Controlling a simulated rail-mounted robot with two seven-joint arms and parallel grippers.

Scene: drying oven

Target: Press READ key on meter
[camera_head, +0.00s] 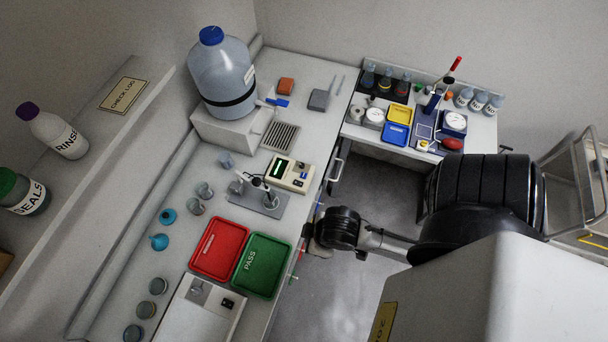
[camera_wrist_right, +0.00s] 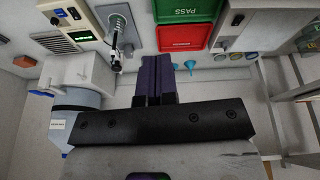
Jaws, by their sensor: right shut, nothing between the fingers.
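The meter (camera_head: 291,173) is a cream box with a lit green display, on the left bench. A probe on a grey stand (camera_head: 262,197) is beside the meter. My right gripper (camera_wrist_right: 168,60) has its purple fingers together and empty; the meter lies off to their left in that view. In the head view my right wrist is by the bench's front edge, and its fingers are not clear. My left gripper is not in view.
A red tray (camera_head: 219,248) and a green PASS tray (camera_head: 262,265) lie in front of the probe stand. A large blue-capped bottle (camera_head: 222,75) stands behind the meter on a white block. Beakers (camera_head: 204,190) and blue funnels (camera_head: 159,241) stand along the wall side.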

